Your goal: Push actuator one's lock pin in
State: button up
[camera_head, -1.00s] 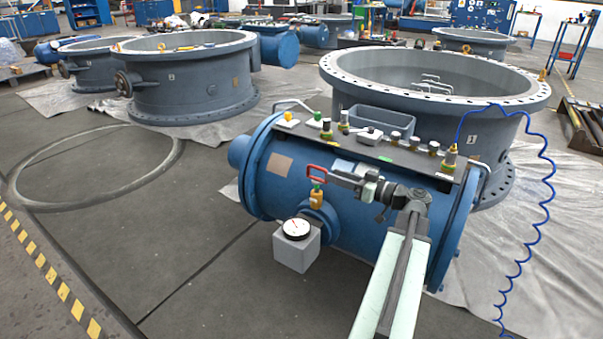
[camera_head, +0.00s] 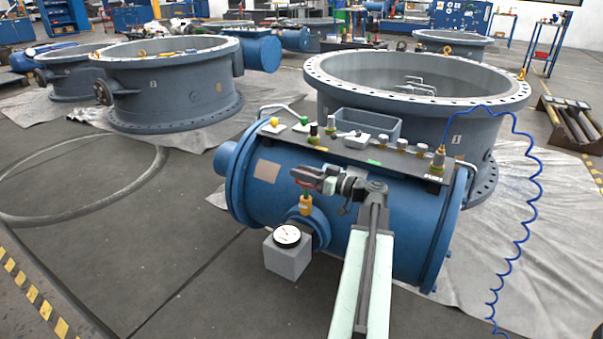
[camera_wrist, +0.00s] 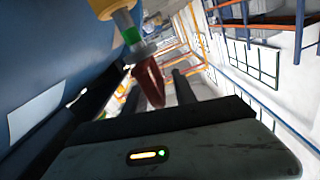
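Actuator one is the large blue cylinder (camera_head: 345,215) lying in front of the ring marked 1. Its lock pin has a yellow body (camera_head: 305,205) and a red handle (camera_head: 306,184) on the cylinder's near side. In the wrist view the yellow body (camera_wrist: 110,6) is at the top, with a green band and a metal stem below it. The red handle (camera_wrist: 150,82) reaches between my two dark fingers. My gripper (camera_head: 298,178) is open around the handle, with gaps seen beside it. My gripper hides part of the handle in the head view.
A round gauge (camera_head: 287,235) on a grey block sits just below the pin. A dark shelf (camera_head: 375,155) with knobs and a grey bin (camera_head: 365,124) runs along the cylinder's top. A coiled blue hose (camera_head: 530,190) hangs at right.

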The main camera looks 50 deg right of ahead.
grip_shut()
jog(key=shift+a+f, duration=0.1)
dwell(1.3)
